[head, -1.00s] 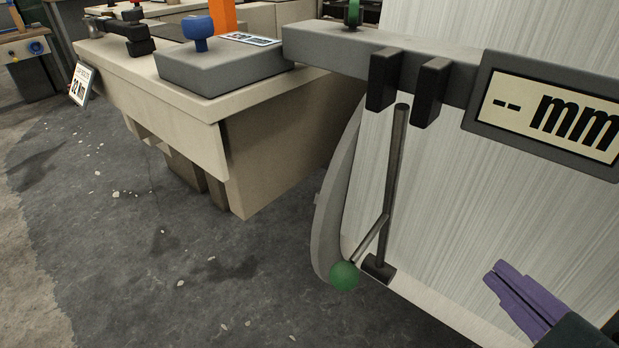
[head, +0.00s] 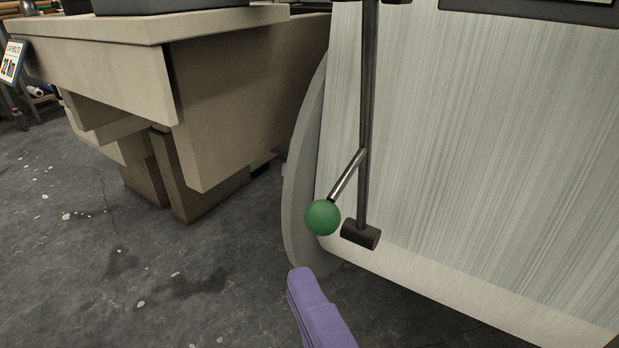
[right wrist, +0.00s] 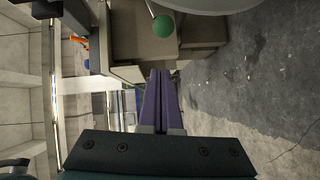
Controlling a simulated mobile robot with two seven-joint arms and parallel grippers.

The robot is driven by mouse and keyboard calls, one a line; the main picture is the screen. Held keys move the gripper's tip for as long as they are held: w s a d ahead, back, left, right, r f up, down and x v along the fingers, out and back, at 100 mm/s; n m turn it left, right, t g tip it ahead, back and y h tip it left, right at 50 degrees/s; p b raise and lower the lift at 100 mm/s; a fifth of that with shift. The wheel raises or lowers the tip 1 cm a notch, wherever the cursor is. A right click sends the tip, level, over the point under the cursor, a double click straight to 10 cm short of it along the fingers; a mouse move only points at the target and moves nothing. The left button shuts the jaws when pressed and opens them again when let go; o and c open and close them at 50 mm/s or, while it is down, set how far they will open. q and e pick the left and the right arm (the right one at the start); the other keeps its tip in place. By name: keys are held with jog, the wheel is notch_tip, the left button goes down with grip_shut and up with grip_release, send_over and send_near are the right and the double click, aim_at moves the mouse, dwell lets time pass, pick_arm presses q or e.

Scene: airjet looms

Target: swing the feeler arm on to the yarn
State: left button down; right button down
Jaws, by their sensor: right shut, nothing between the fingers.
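The feeler arm (head: 367,110) is a dark upright bar hanging in front of the yarn (head: 490,140), a wide pale striped sheet on the beam. Its lower end carries a dark cylindrical foot (head: 360,234). A short metal rod from the bar ends in a green ball (head: 322,217). The ball also shows near the top of the right wrist view (right wrist: 163,26). My right gripper (head: 300,274) has purple fingers and is shut and empty, below the green ball and apart from it. Its fingers lie together in the right wrist view (right wrist: 161,74). My left gripper is out of view.
A beige loom frame (head: 230,100) stands to the left of the beam. The beam's grey flange (head: 300,190) curves behind the green ball. The grey floor at lower left is open. A small sign (head: 12,60) stands at far left.

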aim_at(353, 171)
jog(key=w, duration=0.4)
jog(key=w+d+f, duration=0.1)
jog(key=shift+w+d, duration=0.1)
jog(key=shift+w, duration=0.3)
jog(key=w+d+f+n+b, duration=0.1)
jog(key=b, duration=0.2)
jog(key=w+d+f+n+t+b, duration=0.1)
jog(key=w+d+b, duration=0.1)
jog(key=b, duration=0.2)
jog(key=shift+w+f+t, duration=0.15)
jog(key=shift+w+t, duration=0.1)
jog(key=shift+t, duration=0.05)
